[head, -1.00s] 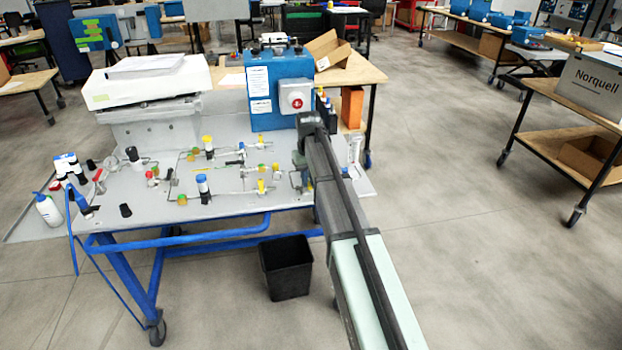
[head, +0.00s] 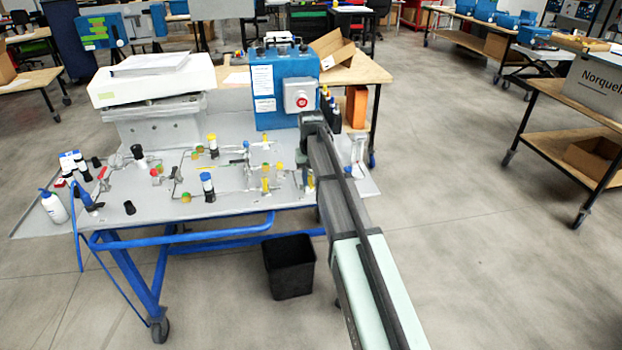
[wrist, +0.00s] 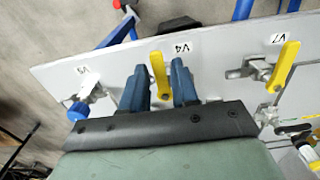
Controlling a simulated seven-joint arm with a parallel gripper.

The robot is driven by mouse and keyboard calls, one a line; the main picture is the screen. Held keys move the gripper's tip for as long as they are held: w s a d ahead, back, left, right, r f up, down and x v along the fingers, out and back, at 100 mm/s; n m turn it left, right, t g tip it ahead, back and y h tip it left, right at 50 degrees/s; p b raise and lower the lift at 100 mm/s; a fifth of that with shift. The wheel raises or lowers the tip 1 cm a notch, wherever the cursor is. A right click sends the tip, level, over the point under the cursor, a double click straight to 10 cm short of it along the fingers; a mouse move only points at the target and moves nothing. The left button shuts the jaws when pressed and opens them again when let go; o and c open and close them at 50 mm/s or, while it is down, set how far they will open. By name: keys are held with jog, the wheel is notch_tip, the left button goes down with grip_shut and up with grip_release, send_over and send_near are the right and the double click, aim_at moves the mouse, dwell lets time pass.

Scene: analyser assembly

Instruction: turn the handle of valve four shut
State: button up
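Valve four's yellow handle (wrist: 159,74) shows in the wrist view beside the upside-down label V4 (wrist: 182,47). It lies lengthwise between the two blue fingers of my gripper (wrist: 159,82), with a visible gap on both sides.
The V7 valve's yellow handle (wrist: 285,66) is to the right in the wrist view. A blue-knobbed valve (wrist: 78,111) is to the left. A blue box with a switch (head: 284,90) stands behind the panel. A black bin (head: 289,267) stands on the floor below.

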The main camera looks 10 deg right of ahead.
aim_at(311, 183)
jog(key=shift+o, duration=1.1)
notch_tip(311, 183, up, 14)
jog(key=shift+f, duration=0.15)
dwell(2.1)
